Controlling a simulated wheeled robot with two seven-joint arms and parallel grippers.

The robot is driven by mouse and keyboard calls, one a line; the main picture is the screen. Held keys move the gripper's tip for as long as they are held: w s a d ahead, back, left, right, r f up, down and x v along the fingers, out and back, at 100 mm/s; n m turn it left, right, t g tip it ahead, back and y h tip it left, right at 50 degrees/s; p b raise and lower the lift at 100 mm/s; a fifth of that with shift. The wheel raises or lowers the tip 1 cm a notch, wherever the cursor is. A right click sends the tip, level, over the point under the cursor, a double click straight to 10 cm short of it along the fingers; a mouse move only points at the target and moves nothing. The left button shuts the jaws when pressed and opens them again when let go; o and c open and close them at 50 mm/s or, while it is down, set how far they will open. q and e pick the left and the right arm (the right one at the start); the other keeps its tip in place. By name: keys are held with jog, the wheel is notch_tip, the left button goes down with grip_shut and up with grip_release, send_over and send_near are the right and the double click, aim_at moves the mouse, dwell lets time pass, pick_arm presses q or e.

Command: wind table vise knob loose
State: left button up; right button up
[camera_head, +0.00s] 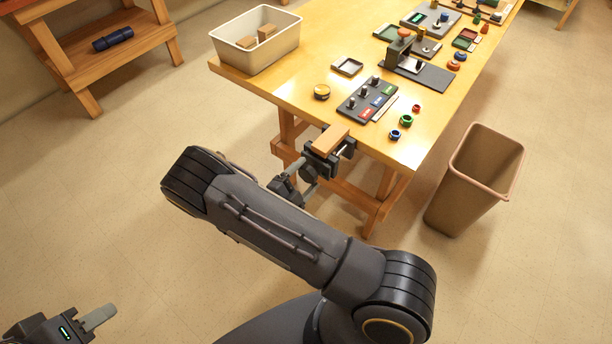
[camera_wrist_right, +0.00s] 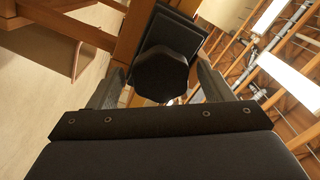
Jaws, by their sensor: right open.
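The table vise (camera_head: 322,160) is dark and sits at the near edge of the wooden table, with a wooden block (camera_head: 331,139) at its top. In the right wrist view its dark, many-sided knob (camera_wrist_right: 162,75) stands in front of a square dark plate of the vise (camera_wrist_right: 186,27). My right gripper (camera_head: 306,173) is open, with one grey finger on either side of the knob. I cannot tell whether the fingers touch it. My arm hides part of this area in the head view. My left gripper (camera_head: 100,316) is low at the left, away from the table; its finger opening is unclear.
The table (camera_head: 300,83) carries a white bin (camera_head: 232,57) with blocks, a dark switch panel (camera_head: 352,112), several rings and small trays. A brown waste bin (camera_head: 460,190) stands right of the table. A wooden shelf (camera_head: 120,52) is at the upper left. The floor at left is clear.

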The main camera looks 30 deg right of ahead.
jog(key=b+v, duration=0.1)
jog(key=v, duration=0.6)
dwell(0.4)
